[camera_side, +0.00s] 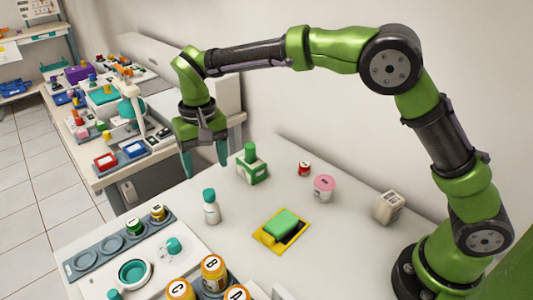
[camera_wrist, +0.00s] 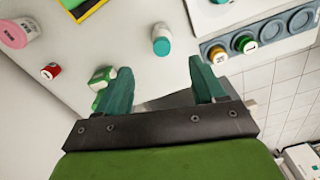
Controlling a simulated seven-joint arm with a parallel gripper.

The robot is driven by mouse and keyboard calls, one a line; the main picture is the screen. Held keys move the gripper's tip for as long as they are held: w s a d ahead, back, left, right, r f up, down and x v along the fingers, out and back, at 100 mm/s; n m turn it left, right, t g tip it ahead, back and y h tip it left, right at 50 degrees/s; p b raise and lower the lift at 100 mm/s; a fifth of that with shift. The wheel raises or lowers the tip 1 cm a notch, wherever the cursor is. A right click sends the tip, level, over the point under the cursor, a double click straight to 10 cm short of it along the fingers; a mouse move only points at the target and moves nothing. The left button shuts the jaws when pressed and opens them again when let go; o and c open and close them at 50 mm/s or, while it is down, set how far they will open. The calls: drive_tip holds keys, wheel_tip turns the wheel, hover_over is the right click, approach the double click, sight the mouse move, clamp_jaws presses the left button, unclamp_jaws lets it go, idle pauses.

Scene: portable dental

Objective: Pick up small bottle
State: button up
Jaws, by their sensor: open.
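The small bottle (camera_side: 211,211) is white with a teal cap and stands upright on the white table. It also shows in the wrist view (camera_wrist: 161,39), beyond my fingertips and roughly centred between them. My gripper (camera_side: 205,162) is open and empty, with its two teal fingers pointing down. In the side view it hangs behind and above the bottle, apart from it. In the wrist view the gripper's fingers (camera_wrist: 158,70) are spread wide with nothing between them.
A green-and-white container (camera_side: 252,171) stands close to the right of my gripper. A red can (camera_side: 304,169), a pink-lidded jar (camera_side: 324,190) and a yellow tray (camera_side: 265,239) with a green block lie further right. A grey rack (camera_side: 88,262) with small jars sits left of the bottle.

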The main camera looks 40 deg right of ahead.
sight(212, 208)
drive_tip(key=shift+m, duration=0.4)
drive_tip(key=f, duration=1.5)
drive_tip(key=shift+w+a, duration=0.1)
drive_tip(key=shift+w, duration=0.15)
drive_tip(key=shift+c, duration=0.3)
drive_tip(key=c, duration=1.1)
